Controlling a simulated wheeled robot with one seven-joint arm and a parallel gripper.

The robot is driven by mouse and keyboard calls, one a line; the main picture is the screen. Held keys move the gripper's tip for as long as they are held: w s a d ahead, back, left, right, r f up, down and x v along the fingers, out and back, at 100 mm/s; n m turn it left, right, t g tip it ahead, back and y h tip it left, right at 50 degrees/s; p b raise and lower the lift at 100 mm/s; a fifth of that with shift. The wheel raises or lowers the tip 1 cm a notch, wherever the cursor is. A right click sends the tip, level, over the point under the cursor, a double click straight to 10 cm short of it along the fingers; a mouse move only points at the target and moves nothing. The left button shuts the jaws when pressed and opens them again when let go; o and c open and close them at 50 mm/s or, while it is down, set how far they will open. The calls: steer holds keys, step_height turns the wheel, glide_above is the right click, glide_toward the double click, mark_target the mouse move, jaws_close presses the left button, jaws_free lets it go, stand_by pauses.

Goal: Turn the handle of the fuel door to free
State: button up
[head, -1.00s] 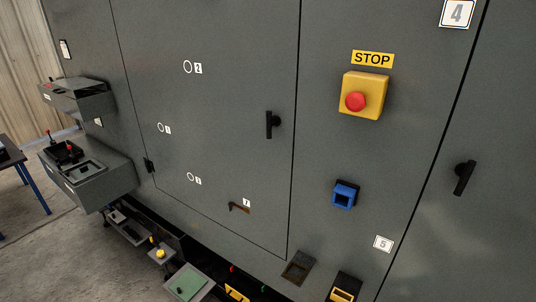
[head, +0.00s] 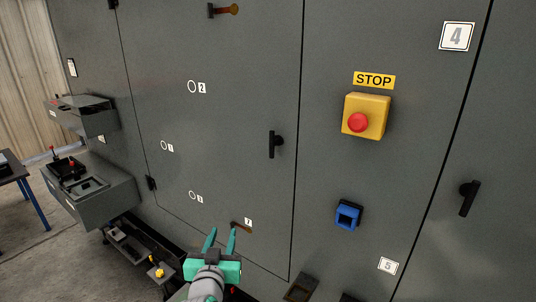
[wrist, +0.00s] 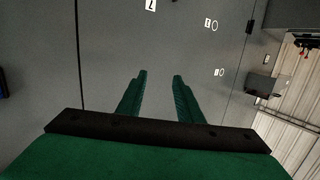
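A black handle (head: 275,144) sits upright on the right side of the large grey door (head: 225,130). A second black handle (head: 469,198), slightly tilted, is on the panel at the far right. A brown lever (head: 240,227) lies beside the label 7, and an orange-brown lever (head: 224,10) shows at the top edge. No label names the fuel door, so I cannot tell which handle is its own. My gripper (head: 221,235) is open and empty, low in front of the door, below and left of the black handle. The wrist view shows its fingers (wrist: 160,80) apart, with no handle between them.
A yellow box with a red stop button (head: 365,117) and a blue socket (head: 348,215) are mounted right of the door. Grey control boxes (head: 90,192) jut out at the left. Low fittings with a yellow knob (head: 160,272) stand near the floor.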

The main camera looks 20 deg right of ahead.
steer(key=w+d+r+m+h, duration=0.1)
steer(key=d+r, duration=0.1)
steer(key=r, duration=0.3)
steer(key=w+d+r+h, duration=0.1)
steer(key=d+r+h, duration=0.15)
steer(key=r, duration=0.25)
steer(key=m+g+h, duration=0.2)
steer(key=m+h, duration=0.1)
glide_toward(271, 143)
steer(key=x, duration=0.9)
jaws_close()
